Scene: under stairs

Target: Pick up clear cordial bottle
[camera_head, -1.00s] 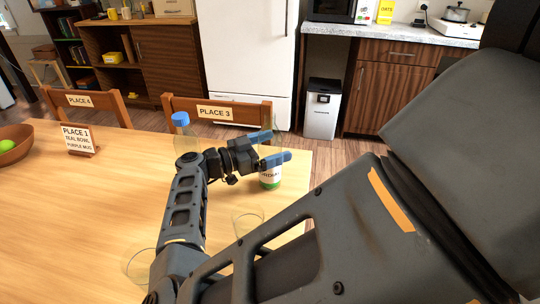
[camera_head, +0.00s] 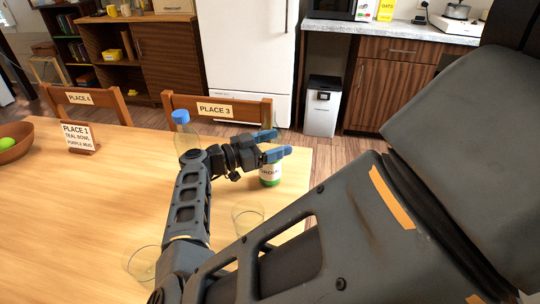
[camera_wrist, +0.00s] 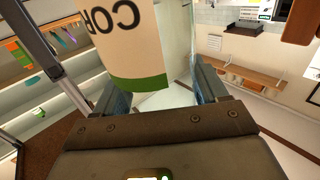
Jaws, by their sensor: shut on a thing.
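The clear cordial bottle (camera_head: 270,173) is at the right side of the wooden table, with a pale label and a green band low on it. Its see-through upper part is hard to make out. My gripper (camera_head: 270,145) has its blue fingers shut on the bottle above the label. In the wrist view, the label with "COR" upside down (camera_wrist: 128,40) shows just beyond the fingers (camera_wrist: 160,92). I cannot tell whether its base touches the table.
A clear bottle with a blue cap (camera_head: 181,118) stands behind my arm. Clear glasses (camera_head: 248,222) stand at the front, one partly behind my arm (camera_head: 140,262). The PLACE 1 card (camera_head: 79,137) and wooden bowl (camera_head: 14,147) are left. The PLACE 3 chair (camera_head: 222,108) is behind the table.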

